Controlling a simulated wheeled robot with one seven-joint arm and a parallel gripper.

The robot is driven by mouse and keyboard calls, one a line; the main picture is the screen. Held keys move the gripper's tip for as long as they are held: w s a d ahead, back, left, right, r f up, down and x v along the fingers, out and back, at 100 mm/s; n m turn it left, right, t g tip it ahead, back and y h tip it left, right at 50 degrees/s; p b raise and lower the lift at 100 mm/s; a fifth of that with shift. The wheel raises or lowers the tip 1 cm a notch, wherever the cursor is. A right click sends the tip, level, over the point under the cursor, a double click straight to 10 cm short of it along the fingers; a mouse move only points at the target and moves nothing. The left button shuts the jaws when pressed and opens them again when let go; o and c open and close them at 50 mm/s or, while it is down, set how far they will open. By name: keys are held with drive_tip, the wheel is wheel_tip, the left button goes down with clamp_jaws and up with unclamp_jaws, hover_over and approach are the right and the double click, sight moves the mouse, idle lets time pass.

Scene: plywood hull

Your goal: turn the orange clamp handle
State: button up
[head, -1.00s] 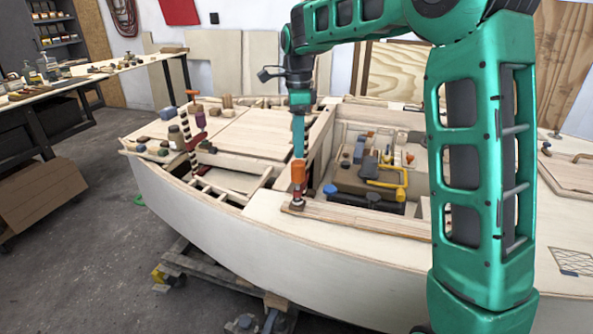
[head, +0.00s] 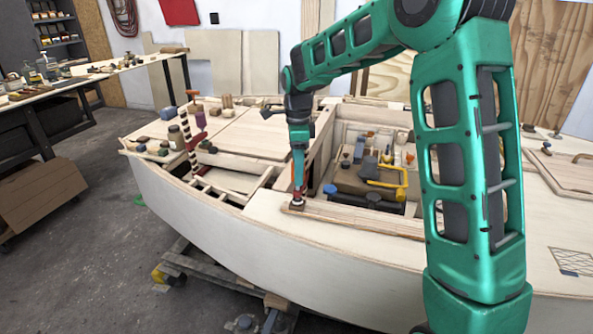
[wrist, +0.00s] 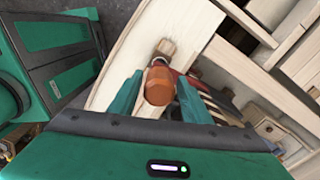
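The orange clamp handle (wrist: 158,87) stands upright between the two fingers of my gripper (wrist: 160,92) in the wrist view. The fingers are on either side of it, with a thin gap seeming to show; contact is hard to judge. In the head view my gripper (head: 298,178) points down around the handle, which is mostly hidden behind the fingers. The clamp's wooden pad (head: 296,206) rests on the pale deck edge of the hull. A dark red part of the clamp (wrist: 188,78) shows beyond the handle in the wrist view.
A striped clamp (head: 190,158) stands to the left on the hull. An open compartment to the right holds a yellow-framed tool (head: 388,183) and other tools. A blue-capped dark cylinder (head: 365,200) lies near the wooden strip. The front deck (head: 270,220) is clear.

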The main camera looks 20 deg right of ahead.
drive_tip(key=c, duration=0.7)
drive_tip(key=shift+c, duration=0.2)
drive_tip(key=shift+n, duration=0.4)
